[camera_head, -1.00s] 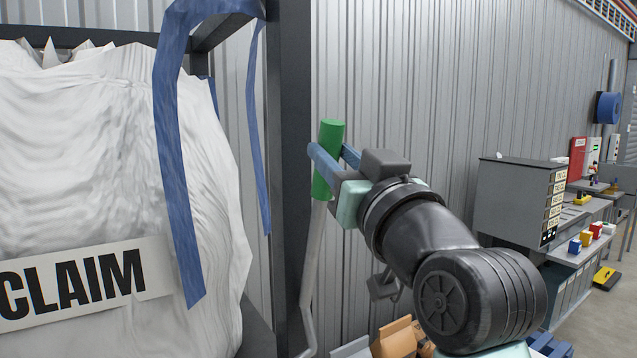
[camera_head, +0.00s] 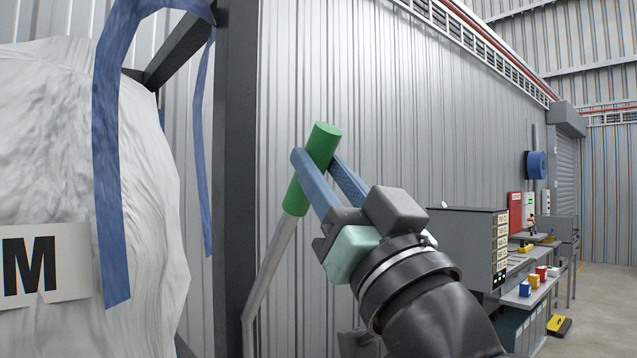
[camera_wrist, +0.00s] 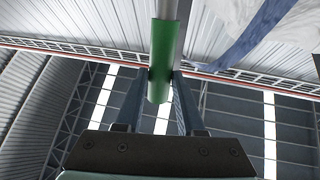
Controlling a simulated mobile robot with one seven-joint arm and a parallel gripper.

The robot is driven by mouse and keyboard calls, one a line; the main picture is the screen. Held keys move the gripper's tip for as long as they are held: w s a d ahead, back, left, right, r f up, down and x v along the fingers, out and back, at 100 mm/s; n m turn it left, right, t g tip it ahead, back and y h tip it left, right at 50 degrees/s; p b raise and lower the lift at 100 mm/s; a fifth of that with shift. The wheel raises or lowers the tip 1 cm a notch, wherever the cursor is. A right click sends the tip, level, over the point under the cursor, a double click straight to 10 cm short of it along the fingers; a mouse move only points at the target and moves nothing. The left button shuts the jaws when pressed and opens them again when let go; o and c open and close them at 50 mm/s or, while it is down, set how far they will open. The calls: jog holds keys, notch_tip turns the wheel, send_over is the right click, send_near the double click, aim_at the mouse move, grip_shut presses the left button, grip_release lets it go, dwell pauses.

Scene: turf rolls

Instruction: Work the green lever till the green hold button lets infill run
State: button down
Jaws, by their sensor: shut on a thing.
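The green lever grip (camera_head: 311,168) sits on top of a bent grey metal rod (camera_head: 269,271) beside a dark upright post. The lever leans to the right in the head view. My gripper (camera_head: 318,160) is shut on the green grip, with a blue finger on each side of it. In the wrist view the green grip (camera_wrist: 164,60) lies between the two fingers of my gripper (camera_wrist: 161,78). The lower end of the rod is partly out of view. No green hold button can be made out in these frames.
A grey cabinet (camera_head: 468,243) and benches with small coloured items stand along the wall at right. Floor is open at far right.

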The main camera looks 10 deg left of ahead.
jog(key=shift+f, duration=0.35)
jog(key=c, duration=0.9)
grip_release()
jog(key=o, duration=0.4)
jog(key=shift+d+r, duration=0.1)
jog(key=shift+r, duration=0.1)
jog(key=shift+s, duration=0.1)
jog(key=shift+b+v, duration=2.25)
jog(key=shift+v, duration=4.25)
